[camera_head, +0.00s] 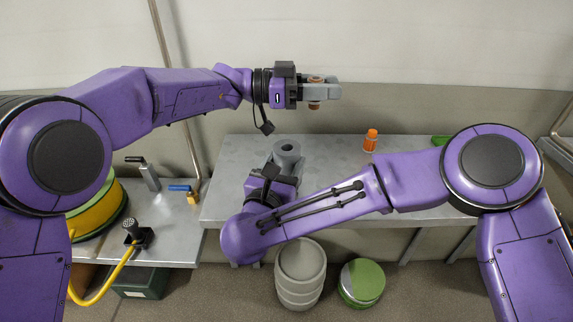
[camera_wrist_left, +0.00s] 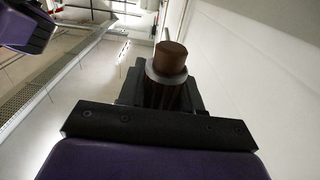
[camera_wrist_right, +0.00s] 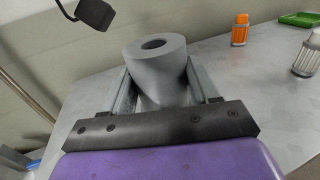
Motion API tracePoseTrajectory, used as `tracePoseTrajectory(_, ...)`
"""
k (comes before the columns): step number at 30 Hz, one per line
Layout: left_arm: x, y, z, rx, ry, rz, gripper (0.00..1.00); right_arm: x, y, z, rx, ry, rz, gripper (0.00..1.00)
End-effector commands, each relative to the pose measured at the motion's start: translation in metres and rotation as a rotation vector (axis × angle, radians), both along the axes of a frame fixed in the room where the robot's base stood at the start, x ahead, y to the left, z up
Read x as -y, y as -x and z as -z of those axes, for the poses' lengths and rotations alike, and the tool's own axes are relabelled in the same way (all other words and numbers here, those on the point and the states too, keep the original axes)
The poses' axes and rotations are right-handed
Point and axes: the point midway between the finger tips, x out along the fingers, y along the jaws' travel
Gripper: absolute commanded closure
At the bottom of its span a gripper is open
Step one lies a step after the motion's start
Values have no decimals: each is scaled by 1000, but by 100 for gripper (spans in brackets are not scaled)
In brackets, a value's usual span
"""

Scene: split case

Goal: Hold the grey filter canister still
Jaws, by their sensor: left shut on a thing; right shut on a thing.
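The grey filter canister (camera_head: 287,148) is a grey cylinder with a round hole in its top, at the bench's left part. My right gripper (camera_head: 286,160) is shut around it. In the right wrist view the canister (camera_wrist_right: 157,68) sits between both fingers; its base is hidden. My left gripper (camera_head: 322,92) is shut on a brown cylindrical part (camera_head: 314,104), held up above and behind the canister, clear of it. In the left wrist view the brown part (camera_wrist_left: 171,57) has a paler collar below its top; its lower end is hidden.
A green tray (camera_wrist_right: 300,19) lies farther back. A lower side bench (camera_head: 170,235) holds a yellow hose and valves. A grey barrel (camera_head: 301,275) and green-lidded drum (camera_head: 362,283) stand in front.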

Motion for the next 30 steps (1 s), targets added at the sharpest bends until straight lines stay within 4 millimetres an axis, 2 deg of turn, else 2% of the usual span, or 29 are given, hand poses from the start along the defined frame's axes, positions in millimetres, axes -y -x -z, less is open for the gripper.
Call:
tracePoseTrajectory(9, 4, -2, -2, 0, 1, 0, 100, 1, 1, 4, -7, 3, 2, 79)
tracePoseTrajectory(10, 4, -2, -2, 0, 1, 0, 100, 1, 1, 3, -7, 2, 2, 37)
tracePoseTrajectory(12, 4, -2, -2, 0, 1, 0, 100, 1, 1, 3, -6, 2, 2, 14)
tracePoseTrajectory(13, 3, -2, -3, 0, 1, 0, 100, 1, 0, 3, -6, 1, 2, 10)
tracePoseTrajectory(23, 3, -2, -3, 0, 1, 0, 100, -1, 2, 1, -2, 0, 0, 10)
tracePoseTrajectory(30, 3, -2, -1, 0, 1, 0, 100, -8, 23, 1, -1, 2, -3, 10)
